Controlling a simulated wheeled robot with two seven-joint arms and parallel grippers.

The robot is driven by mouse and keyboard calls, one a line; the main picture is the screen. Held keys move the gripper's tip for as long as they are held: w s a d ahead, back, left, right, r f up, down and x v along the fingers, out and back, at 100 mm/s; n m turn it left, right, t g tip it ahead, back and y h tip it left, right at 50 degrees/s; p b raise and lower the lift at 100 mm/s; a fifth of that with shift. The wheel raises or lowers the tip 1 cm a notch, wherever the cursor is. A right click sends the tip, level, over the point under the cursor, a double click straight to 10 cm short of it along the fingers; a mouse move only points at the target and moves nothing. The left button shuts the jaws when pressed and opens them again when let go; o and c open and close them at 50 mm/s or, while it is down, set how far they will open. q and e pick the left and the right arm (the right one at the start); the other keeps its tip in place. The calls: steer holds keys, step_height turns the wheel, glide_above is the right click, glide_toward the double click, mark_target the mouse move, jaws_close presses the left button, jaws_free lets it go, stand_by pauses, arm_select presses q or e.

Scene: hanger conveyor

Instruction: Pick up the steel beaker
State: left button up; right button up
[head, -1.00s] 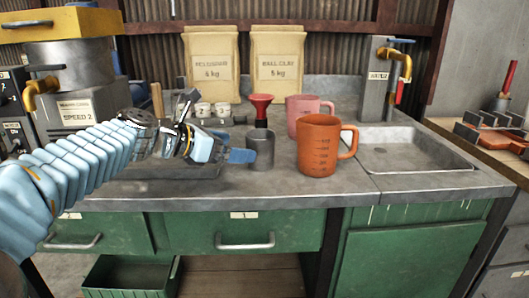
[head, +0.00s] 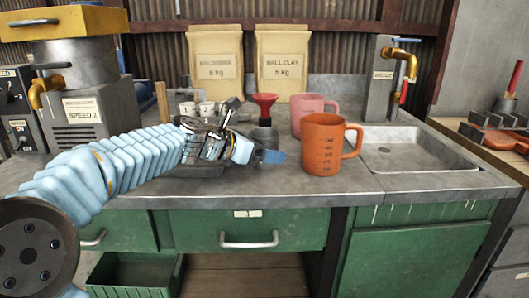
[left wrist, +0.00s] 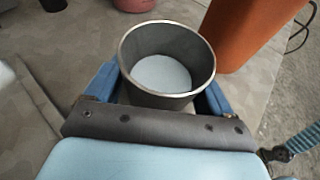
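The steel beaker (head: 264,137) stands upright on the grey counter, left of the orange measuring jug. My left gripper (head: 268,156) has reached it from the left and hides its lower part. In the left wrist view, the beaker (left wrist: 168,58) is between the two blue fingers (left wrist: 160,92), one on each side. Its round rim faces up, and a pale disc shows inside. The fingers look spread around it; whether they touch its wall is hard to tell. The beaker has not visibly lifted. My right gripper is not in view.
The orange jug (head: 322,145) stands close right of the beaker, with a pink mug (head: 309,108) behind. A red funnel (head: 265,104) is right behind the beaker. Small white cups (head: 206,108) stand behind my left arm. A sink (head: 415,158) lies at the right.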

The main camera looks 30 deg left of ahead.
arm_select(q)
steer(key=c, duration=0.8)
